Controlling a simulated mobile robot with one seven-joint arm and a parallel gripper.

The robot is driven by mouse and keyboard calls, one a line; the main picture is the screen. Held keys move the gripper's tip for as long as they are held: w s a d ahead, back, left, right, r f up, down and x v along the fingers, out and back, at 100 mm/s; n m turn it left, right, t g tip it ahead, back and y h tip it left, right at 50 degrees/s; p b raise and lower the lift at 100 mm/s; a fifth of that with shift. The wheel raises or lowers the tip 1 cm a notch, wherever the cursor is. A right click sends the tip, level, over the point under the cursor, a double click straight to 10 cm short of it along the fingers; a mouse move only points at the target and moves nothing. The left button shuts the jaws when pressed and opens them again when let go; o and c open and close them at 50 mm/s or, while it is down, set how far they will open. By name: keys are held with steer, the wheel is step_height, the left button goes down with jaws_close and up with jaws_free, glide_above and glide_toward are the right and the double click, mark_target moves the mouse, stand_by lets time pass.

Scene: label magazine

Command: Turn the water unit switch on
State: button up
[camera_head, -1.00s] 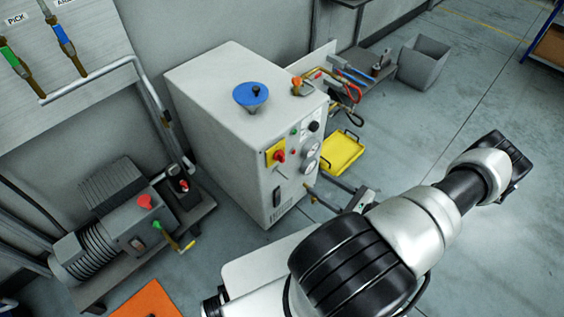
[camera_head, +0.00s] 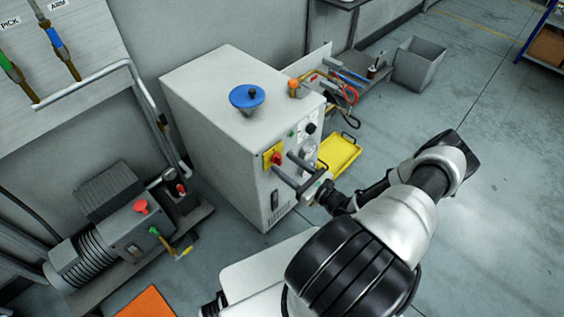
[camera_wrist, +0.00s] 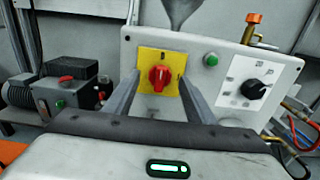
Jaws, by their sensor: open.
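The water unit (camera_head: 215,125) is a white-grey cabinet with a blue funnel on top. Its switch is a red rotary knob (camera_wrist: 158,77) on a yellow plate (camera_wrist: 149,63), high on the front panel; it also shows in the head view (camera_head: 276,158). My gripper (camera_wrist: 159,80) is open, its two fingers pointing at the panel. In the wrist view one finger appears on each side of the red knob, with nothing held. I cannot tell whether the fingertips touch the plate. The knob's grip looks roughly upright.
A green button (camera_wrist: 211,60) and a black dial (camera_wrist: 254,89) sit right of the switch. A pump (camera_head: 110,230) with a red button stands at lower left. A yellow tray (camera_head: 338,155) and a grey bin (camera_head: 420,63) are on the floor to the right. Open floor lies at right.

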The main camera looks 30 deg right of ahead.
steer(key=shift+x, duration=1.15)
steer(key=c, duration=1)
